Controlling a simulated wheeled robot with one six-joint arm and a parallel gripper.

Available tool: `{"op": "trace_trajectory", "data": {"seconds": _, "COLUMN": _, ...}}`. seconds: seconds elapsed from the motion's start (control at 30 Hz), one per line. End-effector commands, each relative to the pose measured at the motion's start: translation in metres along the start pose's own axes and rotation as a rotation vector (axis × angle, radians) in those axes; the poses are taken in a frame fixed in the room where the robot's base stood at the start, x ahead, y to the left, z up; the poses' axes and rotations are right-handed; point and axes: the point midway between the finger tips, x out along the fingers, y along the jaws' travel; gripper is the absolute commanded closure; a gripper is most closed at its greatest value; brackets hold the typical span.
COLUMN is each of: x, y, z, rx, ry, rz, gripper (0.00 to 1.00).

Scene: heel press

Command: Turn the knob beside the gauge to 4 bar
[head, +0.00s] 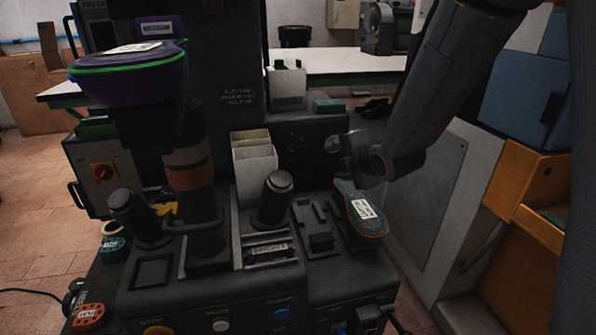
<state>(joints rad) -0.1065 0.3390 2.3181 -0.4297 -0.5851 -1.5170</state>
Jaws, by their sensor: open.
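My gripper (347,160) is at the end of my arm, which comes down from the upper right. It is in front of the dark back panel (297,140) of the press, just above a dark shoe sole (346,193) with a white label. The fingers are small and dim, standing apart with nothing seen between them. A small round grey part (332,143) shows on the panel just left of the fingers; I cannot tell whether it is the knob or the gauge. No dial or pressure reading can be made out. My wrist and gripper hide part of this area.
Two dark posts (275,196) and a white card holder (254,163) stand left of my gripper. A grey cabinet (431,205) and orange shelving (527,195) stand close on the right.

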Motion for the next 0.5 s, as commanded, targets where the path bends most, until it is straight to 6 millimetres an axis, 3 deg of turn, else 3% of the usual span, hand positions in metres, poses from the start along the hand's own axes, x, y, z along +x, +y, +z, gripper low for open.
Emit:
{"op": "trace_trajectory", "data": {"seconds": 0.03, "x": 0.023, "y": -0.002, "z": -0.009, "rx": -0.11, "ry": 0.024, "rz": 0.06, "gripper": 0.51}}
{"op": "trace_trajectory", "data": {"seconds": 0.13, "x": 0.044, "y": 0.011, "z": -0.024, "rx": -0.307, "ry": 0.053, "rz": 0.174, "gripper": 0.51}}
{"op": "trace_trajectory", "data": {"seconds": 0.3, "x": 0.061, "y": 0.025, "z": -0.041, "rx": -0.507, "ry": 0.068, "rz": 0.302, "gripper": 0.51}}
{"op": "trace_trajectory", "data": {"seconds": 0.5, "x": 0.072, "y": 0.033, "z": -0.048, "rx": -0.567, "ry": 0.069, "rz": 0.342, "gripper": 0.51}}
